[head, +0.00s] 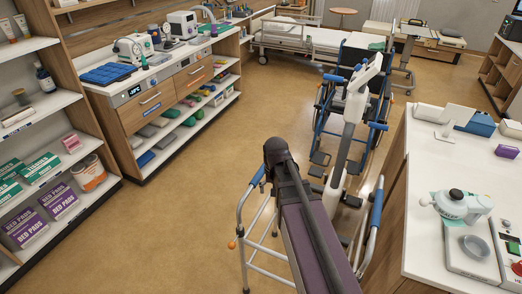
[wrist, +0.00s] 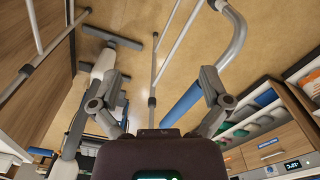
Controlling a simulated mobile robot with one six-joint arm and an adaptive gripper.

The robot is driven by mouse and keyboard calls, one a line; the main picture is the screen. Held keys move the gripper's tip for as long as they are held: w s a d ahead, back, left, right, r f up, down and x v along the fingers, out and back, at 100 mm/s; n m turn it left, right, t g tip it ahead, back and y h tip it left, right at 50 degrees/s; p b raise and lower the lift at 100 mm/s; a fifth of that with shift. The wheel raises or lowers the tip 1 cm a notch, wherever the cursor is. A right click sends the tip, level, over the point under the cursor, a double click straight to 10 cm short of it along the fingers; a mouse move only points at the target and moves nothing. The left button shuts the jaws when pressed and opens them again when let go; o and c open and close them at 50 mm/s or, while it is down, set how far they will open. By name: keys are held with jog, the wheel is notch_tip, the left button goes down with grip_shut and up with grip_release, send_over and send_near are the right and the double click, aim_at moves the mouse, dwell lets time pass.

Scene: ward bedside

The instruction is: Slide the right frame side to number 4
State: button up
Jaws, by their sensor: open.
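The walking frame has silver tubes and blue grips. In the head view its left-hand side (head: 243,220) stands left of my arm, with a small orange knob (head: 232,244) low on it. Its right-hand side (head: 376,208) stands right of my arm. My arm hides the middle of the frame. In the wrist view a curved tube with a blue grip (wrist: 182,105) lies near the right finger. My gripper (wrist: 160,75) is open, with bare floor and frame tubes beyond its fingers. I cannot make out any numbers on the frame.
A white lifting device (head: 352,125) and a blue wheelchair (head: 377,90) stand just behind the frame. A white-topped counter (head: 420,180) is close on the right. Shelves (head: 70,130) and a drawer unit (head: 150,105) line the left. Floor (head: 185,215) is clear left of the frame.

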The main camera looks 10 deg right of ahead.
aim_at(262, 168)
jog(key=w+r+m+p, duration=0.1)
jog(key=w+m, duration=0.4)
jog(key=w, duration=1.6)
jog(key=shift+f, duration=0.1)
notch_tip(262, 168, down, 12)
jog(key=b, duration=1.2)
jog(key=shift+r, duration=0.2)
jog(key=c, duration=1.3)
jog(key=shift+r, duration=0.1)
